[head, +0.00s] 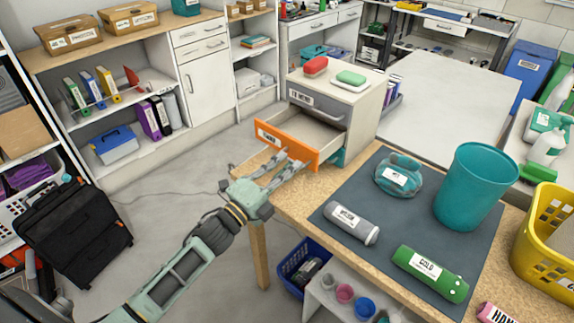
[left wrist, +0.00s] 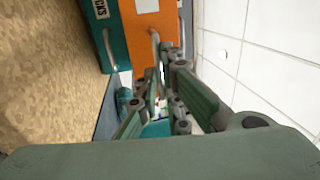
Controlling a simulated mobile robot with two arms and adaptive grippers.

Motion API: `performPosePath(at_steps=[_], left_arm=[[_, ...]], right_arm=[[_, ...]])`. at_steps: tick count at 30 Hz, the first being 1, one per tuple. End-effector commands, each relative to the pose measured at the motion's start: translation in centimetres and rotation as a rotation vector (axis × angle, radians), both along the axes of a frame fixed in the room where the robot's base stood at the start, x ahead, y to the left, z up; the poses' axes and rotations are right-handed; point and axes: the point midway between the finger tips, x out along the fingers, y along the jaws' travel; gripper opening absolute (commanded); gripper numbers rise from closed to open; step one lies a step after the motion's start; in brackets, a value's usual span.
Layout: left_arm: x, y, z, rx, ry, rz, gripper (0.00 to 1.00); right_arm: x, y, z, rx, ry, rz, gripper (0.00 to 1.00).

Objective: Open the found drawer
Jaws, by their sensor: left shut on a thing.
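A small drawer unit (head: 362,106) stands on the wooden table. Its orange drawer (head: 301,154) is pulled well out, and its light interior shows and looks empty. A grey drawer (head: 315,100) above it is closed. A teal drawer (head: 338,158) below it is mostly hidden. My left gripper (head: 285,163) is at the orange front, shut on the drawer's handle. In the left wrist view the orange front (left wrist: 147,22), the handle (left wrist: 155,45) and the teal drawer (left wrist: 108,42) show close to the fingers. My right gripper is not in view.
A red item (head: 315,66) and a green item (head: 352,78) lie on top of the unit. A dark mat (head: 395,225) holds a teal bin (head: 470,187), a grey bottle (head: 350,224) and a green bottle (head: 430,273). A yellow basket (head: 548,240) stands at the right.

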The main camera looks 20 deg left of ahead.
Motion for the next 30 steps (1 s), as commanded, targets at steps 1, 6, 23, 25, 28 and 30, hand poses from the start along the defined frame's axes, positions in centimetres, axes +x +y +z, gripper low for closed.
performPosePath(at_steps=[1,6,23,25,28,30], left_arm=[[0.0,0.0,-0.1,0.001,0.002,0.0,0.0],[0.0,0.0,-0.1,0.0,0.001,0.0,0.21],[-1.8,0.7,-0.5,0.0,0.003,0.001,0.26],[-3.0,1.1,-0.8,0.0,0.004,0.001,0.26],[-4.9,1.8,-1.1,0.001,0.005,0.001,0.26],[-6.3,2.3,-1.4,0.0,0.005,0.002,0.26]], right_arm=[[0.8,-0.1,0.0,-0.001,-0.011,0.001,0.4],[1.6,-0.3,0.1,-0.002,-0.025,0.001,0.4],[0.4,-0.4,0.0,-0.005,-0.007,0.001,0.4],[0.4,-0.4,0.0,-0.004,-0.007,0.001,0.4],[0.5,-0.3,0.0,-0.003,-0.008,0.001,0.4],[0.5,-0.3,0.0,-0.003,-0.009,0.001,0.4]])
